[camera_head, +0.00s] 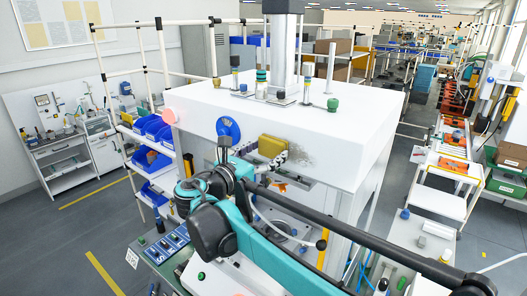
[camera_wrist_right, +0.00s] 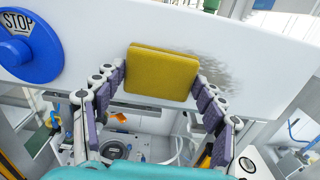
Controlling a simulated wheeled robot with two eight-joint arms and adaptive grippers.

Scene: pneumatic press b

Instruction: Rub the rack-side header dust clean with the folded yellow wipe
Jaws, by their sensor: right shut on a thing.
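The folded yellow wipe (camera_head: 271,146) is a flat rectangular pad. It lies against the front face of the white press header (camera_head: 345,155), and it also shows in the right wrist view (camera_wrist_right: 162,75). My right gripper (camera_wrist_right: 161,78) is shut on the wipe, its purple-padded fingers at the left and right edges. A grey dust smudge (camera_wrist_right: 215,72) spreads over the header face just right of the wipe; it also shows in the head view (camera_head: 306,154). The wipe may hide part of it. My left gripper is not in view.
A blue STOP disc (camera_wrist_right: 30,48) sits on the header left of the wipe. Below is the press opening with a round fixture (camera_wrist_right: 115,150). A rack with blue bins (camera_head: 152,130) stands left of the press. Gauges and fittings stand on top of the header.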

